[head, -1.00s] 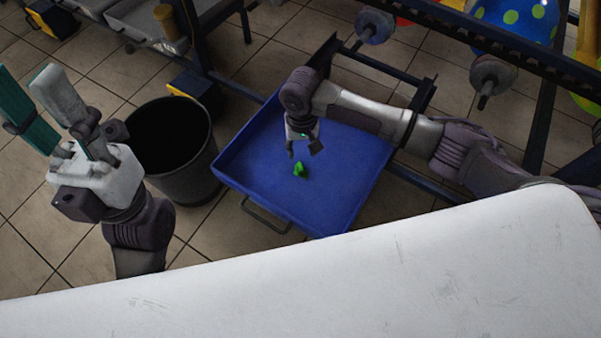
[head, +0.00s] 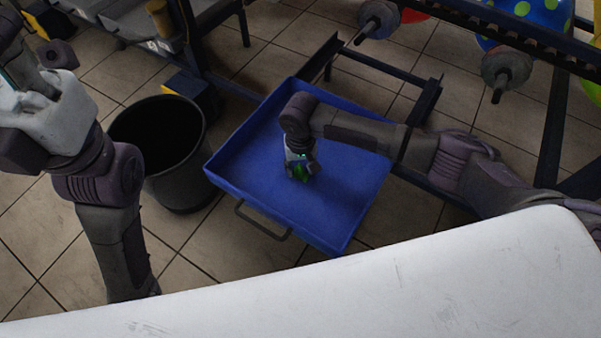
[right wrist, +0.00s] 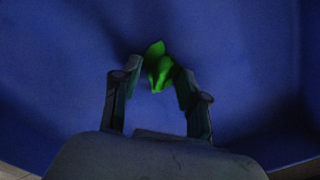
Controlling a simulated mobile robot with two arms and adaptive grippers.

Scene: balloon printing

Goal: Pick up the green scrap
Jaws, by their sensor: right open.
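The green scrap (head: 302,173) is a small crumpled piece lying in the blue tray (head: 345,205). My right gripper (head: 301,176) points down into the tray, right at the scrap, and partly hides it in the head view. In the right wrist view the scrap (right wrist: 158,68) lies at the far end of the gap between the open fingers of the right gripper (right wrist: 157,82). I cannot tell whether a finger touches it. My left arm shows at the left of the head view, with the left gripper cut off by the picture's edge.
A black bin (head: 160,150) stands left of the tray. A white surface (head: 330,290) fills the near edge. A dark metal rack (head: 425,95) and balloons (head: 525,20) are at the back right. The tray is otherwise bare.

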